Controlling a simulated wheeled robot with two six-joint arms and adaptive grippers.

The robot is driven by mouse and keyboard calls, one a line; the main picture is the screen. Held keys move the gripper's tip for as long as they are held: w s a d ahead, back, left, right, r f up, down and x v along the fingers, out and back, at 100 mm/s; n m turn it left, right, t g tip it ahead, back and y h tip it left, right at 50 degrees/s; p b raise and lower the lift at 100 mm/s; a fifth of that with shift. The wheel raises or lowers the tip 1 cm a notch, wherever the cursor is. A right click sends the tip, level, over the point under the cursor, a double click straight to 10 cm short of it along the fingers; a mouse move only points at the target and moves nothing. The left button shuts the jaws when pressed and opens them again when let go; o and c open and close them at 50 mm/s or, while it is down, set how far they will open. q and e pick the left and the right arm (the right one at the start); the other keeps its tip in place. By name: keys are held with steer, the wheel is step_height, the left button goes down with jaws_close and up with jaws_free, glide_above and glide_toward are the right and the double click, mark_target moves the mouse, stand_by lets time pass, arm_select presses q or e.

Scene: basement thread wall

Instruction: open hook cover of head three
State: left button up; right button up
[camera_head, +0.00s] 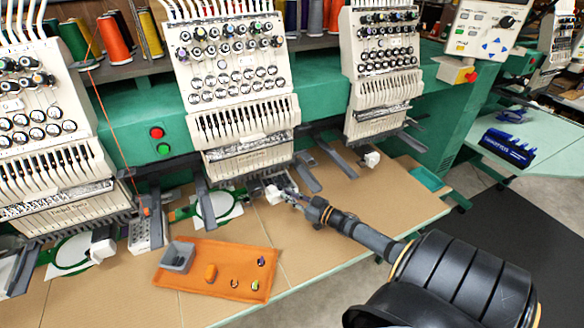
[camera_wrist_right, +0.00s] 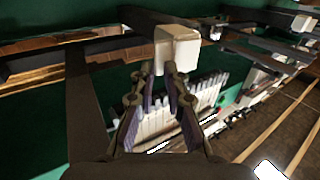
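An embroidery machine with several cream heads spans the head view. The middle head (camera_head: 240,90) stands above a white hoop (camera_head: 216,207). I cannot read which head is number three. A small white block (camera_head: 272,190), which looks like a hook cover, sits at the end of a dark arm below the middle head. My right gripper (camera_head: 287,193) reaches it from the right. In the right wrist view the white block (camera_wrist_right: 178,48) is just beyond my fingertips (camera_wrist_right: 161,70), which stand a little apart with nothing between them. I cannot tell whether they touch it. My left gripper is out of view.
Other heads stand left (camera_head: 45,150) and right (camera_head: 382,70), with white blocks (camera_head: 103,243) and (camera_head: 372,159) below. An orange mat (camera_head: 185,282) with a grey bin (camera_head: 178,257) and small items lies on the tan table (camera_head: 330,240). Dark bars hang close around the gripper.

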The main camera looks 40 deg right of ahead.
steer(key=shift+o, duration=1.1)
steer(key=shift+w+a+r, duration=0.25)
steer(key=shift+w+r, duration=0.05)
steer(key=shift+r, duration=0.05)
steer(key=shift+w+a+f, duration=0.2)
steer(key=shift+w, duration=0.05)
steer(key=shift+s+d+f, duration=0.15)
steer(key=shift+s, duration=0.1)
steer(key=v, duration=1.1)
steer(key=shift+s+d, duration=0.2)
steer(key=shift+s, duration=0.15)
